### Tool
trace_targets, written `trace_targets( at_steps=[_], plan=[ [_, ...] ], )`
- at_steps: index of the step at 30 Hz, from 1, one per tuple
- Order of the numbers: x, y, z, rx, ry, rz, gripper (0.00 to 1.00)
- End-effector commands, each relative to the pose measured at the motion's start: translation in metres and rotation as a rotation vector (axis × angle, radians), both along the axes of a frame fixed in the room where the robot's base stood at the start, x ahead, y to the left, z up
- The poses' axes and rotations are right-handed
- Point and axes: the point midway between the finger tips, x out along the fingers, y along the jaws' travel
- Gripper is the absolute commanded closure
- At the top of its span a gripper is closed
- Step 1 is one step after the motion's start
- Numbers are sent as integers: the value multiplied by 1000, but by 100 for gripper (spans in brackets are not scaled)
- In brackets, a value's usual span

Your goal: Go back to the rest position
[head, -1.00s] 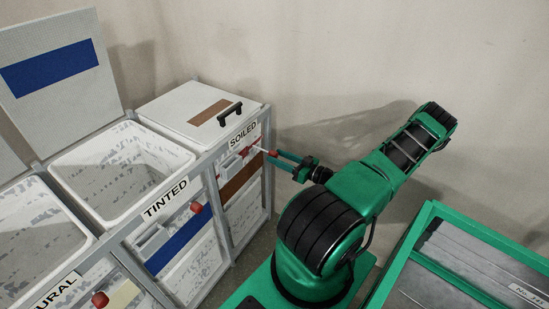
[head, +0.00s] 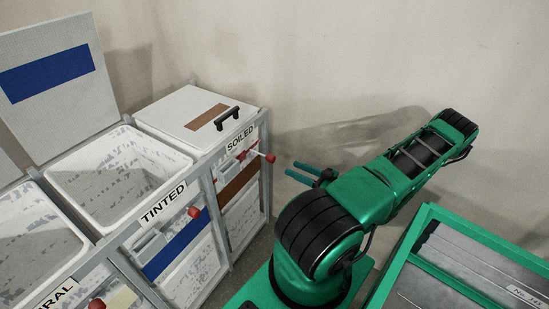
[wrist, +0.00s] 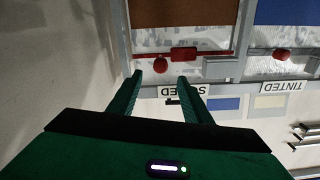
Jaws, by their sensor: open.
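My gripper (head: 298,171) is open and empty in the head view, a little right of the bin marked SOILED. Its two green fingers point left toward a red-knobbed lever (head: 262,156) on the front of that bin, with a gap between. In the wrist view the parted fingers of my gripper (wrist: 158,82) show nothing between them. The red lever (wrist: 183,54) lies beyond their tips there. The SOILED bin (head: 196,116) has its lid down, with a brown stripe and a black handle on it.
The TINTED bin (head: 70,190) stands left of SOILED with its blue-striped lid (head: 50,70) raised. Another open bin (head: 70,254) is at the left edge. A green-framed rack (head: 400,262) with grey sheets stands at the lower right. A bare wall (head: 380,50) is behind my arm.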

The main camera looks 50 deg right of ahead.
Motion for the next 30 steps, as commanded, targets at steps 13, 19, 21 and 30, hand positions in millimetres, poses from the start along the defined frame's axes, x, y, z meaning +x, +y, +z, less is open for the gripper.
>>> trace_targets(
  at_steps=[13,19,21,30],
  plan=[
    [7,12,4,13,56,77,55],
    [20,48,13,55,251,283,55],
    [22,61,17,69,335,348,55],
    [18,104,42,96,714,533,55]
  ],
)
